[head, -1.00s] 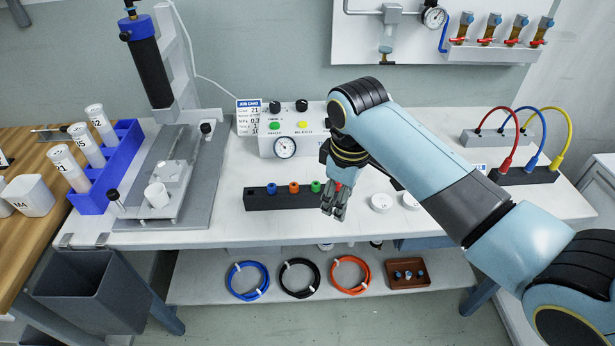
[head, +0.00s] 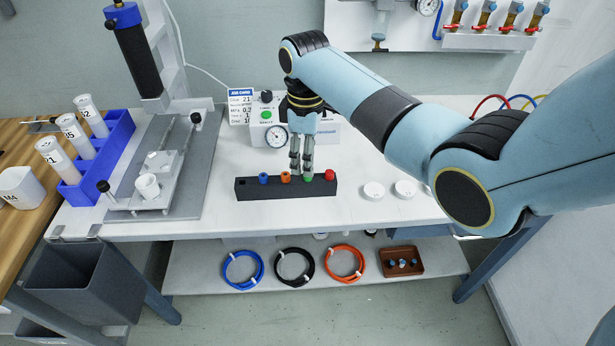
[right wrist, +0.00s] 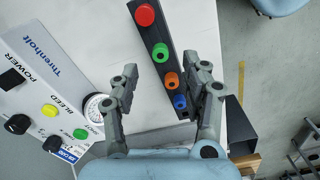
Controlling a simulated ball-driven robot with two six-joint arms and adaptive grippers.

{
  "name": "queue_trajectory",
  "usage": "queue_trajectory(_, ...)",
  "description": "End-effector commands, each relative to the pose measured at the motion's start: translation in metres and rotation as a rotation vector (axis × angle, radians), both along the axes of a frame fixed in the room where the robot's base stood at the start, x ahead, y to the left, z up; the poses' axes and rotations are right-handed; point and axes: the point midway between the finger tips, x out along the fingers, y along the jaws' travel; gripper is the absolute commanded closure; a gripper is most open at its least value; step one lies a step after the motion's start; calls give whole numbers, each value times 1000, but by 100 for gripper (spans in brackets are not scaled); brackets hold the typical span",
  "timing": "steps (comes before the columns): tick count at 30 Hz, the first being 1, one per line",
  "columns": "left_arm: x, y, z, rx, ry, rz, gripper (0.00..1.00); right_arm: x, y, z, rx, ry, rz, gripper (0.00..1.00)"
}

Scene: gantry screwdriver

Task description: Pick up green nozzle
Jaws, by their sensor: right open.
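The green nozzle (head: 308,179) stands in a black rack (head: 248,190) on the white bench, between an orange nozzle (head: 286,177) and a red one (head: 330,175). A blue nozzle (head: 263,178) stands at the rack's left end. My right gripper (head: 301,172) points down just behind the rack, near the green and orange nozzles. In the right wrist view my right gripper (right wrist: 170,88) is open and empty. The green nozzle (right wrist: 160,52) shows beyond the fingertips, and the orange nozzle (right wrist: 172,80) shows between the fingers. My left gripper is out of view.
A control box with a gauge (head: 276,136) stands behind the rack. White round caps (head: 373,191) lie to its right. A grey fixture plate (head: 190,180) and a blue tube holder (head: 112,140) are at left. Coiled hoses (head: 294,266) lie on the lower shelf.

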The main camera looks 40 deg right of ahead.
Motion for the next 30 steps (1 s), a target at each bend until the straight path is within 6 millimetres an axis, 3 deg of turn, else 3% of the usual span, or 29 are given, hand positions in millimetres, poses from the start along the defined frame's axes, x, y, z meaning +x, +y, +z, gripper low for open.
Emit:
queue_trajectory(6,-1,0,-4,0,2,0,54,-2,-1,-35,1,2,0,54)
queue_trajectory(15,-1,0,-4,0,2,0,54,-2,-1,-40,0,0,0,54)
queue_trajectory(24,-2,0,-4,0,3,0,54,-2,-1,-40,-1,1,0,91)
queue_trajectory(30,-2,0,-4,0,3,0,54,-2,-1,-40,-1,1,0,92)
